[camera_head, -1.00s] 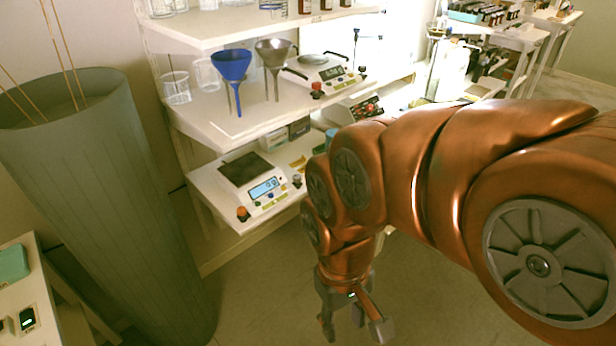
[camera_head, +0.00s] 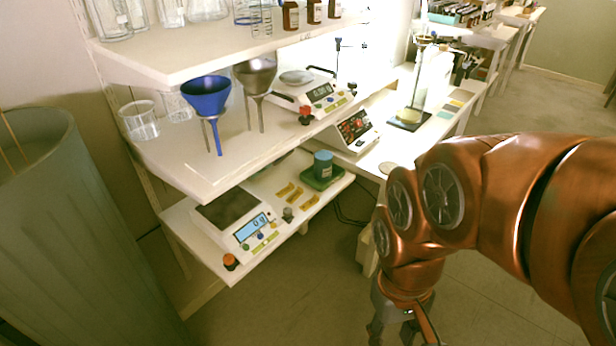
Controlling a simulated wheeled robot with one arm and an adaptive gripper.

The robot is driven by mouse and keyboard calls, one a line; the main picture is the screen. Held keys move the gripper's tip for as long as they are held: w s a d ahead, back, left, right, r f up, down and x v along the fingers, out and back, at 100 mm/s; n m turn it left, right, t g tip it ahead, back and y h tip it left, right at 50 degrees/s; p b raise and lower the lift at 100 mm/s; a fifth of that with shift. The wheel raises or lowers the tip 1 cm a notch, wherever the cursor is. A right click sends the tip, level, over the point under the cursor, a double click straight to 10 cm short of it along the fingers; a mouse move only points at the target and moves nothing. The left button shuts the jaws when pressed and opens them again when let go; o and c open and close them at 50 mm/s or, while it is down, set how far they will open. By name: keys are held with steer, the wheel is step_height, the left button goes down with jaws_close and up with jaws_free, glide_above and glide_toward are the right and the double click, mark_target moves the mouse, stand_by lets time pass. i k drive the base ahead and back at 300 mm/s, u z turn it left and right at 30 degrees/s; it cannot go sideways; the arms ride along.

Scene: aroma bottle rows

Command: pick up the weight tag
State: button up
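Several small yellow tags (camera_head: 297,195) lie on the lower shelf, between a scale and a blue jar. One of them may be the weight tag, but their markings are too small to read. A small dark weight-like piece (camera_head: 288,214) stands just in front of them. My gripper (camera_head: 402,332) hangs at the bottom edge, right of the shelf and apart from it. Its fingers look spread with nothing between them, though the tips are partly cut off by the frame.
A scale (camera_head: 232,215) sits on the lower shelf, left of the tags. The blue jar (camera_head: 323,164) stands on a green base behind them. The upper shelf (camera_head: 190,165) overhangs, holding funnels (camera_head: 206,97) and glassware. A large grey bin (camera_head: 70,220) stands left. Open floor lies below my arm.

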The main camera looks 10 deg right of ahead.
mark_target(295, 195)
steer(key=z, duration=0.05)
steer(key=i, duration=0.9)
steer(key=u, duration=0.3)
